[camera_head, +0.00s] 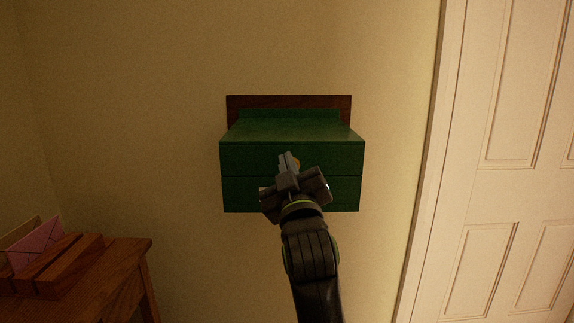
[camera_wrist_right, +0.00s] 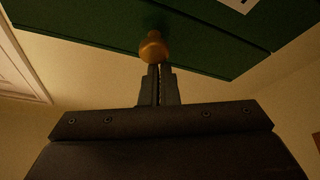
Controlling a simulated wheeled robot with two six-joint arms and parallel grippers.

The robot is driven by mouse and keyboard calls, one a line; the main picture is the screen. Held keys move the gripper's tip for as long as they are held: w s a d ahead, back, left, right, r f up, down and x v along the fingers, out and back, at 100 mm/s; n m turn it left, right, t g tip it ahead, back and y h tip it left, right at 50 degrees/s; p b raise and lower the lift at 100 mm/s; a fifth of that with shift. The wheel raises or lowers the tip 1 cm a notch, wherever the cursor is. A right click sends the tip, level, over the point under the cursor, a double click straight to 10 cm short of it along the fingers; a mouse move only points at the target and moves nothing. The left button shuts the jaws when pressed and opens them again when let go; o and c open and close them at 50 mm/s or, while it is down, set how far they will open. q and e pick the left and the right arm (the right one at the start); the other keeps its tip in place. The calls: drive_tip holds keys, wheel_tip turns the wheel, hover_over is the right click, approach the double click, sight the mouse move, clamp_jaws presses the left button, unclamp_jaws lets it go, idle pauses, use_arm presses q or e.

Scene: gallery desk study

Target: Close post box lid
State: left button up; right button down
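The green post box (camera_head: 247,192) hangs on a wooden backboard (camera_head: 290,102) on the wall. Its green lid (camera_head: 255,156) lies down over the body, with a thin dark seam along the front. I cannot tell whether it is fully flush. A round brass knob sits on the front; in the right wrist view the knob (camera_wrist_right: 153,47) is right at the fingertips. My right gripper (camera_head: 289,160) is in front of the box. In the right wrist view its fingers (camera_wrist_right: 158,72) are close together, with the knob at their tips rather than between them. My left gripper is not in view.
A wooden table (camera_head: 128,262) stands at lower left with a wooden letter rack (camera_head: 62,268) holding a pink envelope (camera_head: 40,242). A white panelled door (camera_head: 510,170) is at the right. The wall around the box is bare.

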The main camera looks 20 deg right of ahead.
drive_tip(key=shift+w+f, duration=0.1)
drive_tip(key=shift+f, duration=0.3)
